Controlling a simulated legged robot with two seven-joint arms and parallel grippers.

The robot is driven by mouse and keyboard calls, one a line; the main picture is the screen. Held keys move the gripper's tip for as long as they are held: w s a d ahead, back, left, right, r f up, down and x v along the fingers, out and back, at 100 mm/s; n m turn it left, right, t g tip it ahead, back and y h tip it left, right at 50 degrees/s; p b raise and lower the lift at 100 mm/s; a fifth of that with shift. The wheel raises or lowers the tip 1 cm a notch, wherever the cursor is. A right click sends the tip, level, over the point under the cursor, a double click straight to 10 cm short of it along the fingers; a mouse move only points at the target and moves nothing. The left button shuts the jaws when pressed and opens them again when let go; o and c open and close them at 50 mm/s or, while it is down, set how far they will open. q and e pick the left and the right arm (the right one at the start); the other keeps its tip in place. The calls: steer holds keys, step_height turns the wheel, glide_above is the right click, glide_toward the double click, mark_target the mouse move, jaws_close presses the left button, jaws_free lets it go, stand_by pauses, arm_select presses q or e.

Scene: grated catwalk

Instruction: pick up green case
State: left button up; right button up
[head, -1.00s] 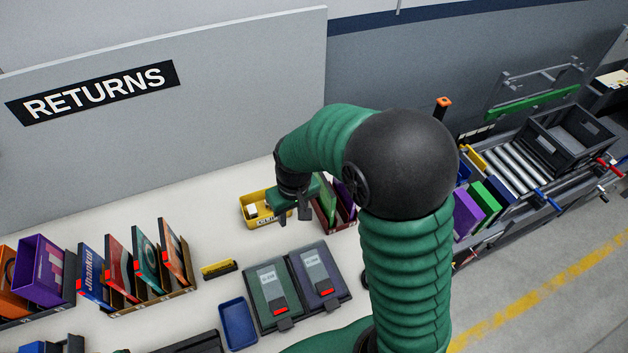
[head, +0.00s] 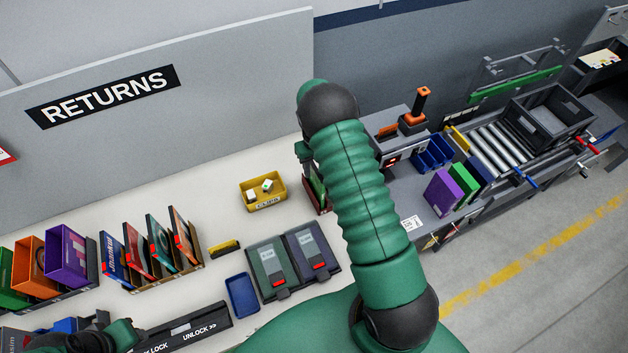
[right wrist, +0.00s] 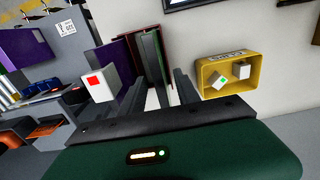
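A thin green case (right wrist: 152,58) stands upright in a small rack between a purple case (right wrist: 116,58) and a dark red one (right wrist: 162,45) in the right wrist view. In the head view the green case (head: 317,178) shows only partly beside my right arm. My right gripper (right wrist: 158,92) is open, its two dark fingers apart and pointing toward the rack; whether they reach around the case I cannot tell. In the head view my right gripper (head: 304,152) is mostly hidden by the arm. My left gripper (head: 118,338) is at the lower left, its fingers unclear.
A yellow bin (head: 263,203) with small white boxes stands left of the rack. More upright cases stand at left. Another green case (head: 465,183) is on the right-hand bench.

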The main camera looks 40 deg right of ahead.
mark_target(314, 183)
steer(key=f+p, duration=0.2)
steer(key=f, duration=0.2)
steer(key=shift+s+f, duration=0.15)
steer(key=shift+s, duration=0.05)
steer(key=shift+w+d+f, duration=0.1)
steer(key=shift+w+f, duration=0.1)
steer(key=shift+f, duration=0.25)
steer(key=shift+s+r, duration=0.1)
steer(key=shift+r, duration=0.1)
jaws_close()
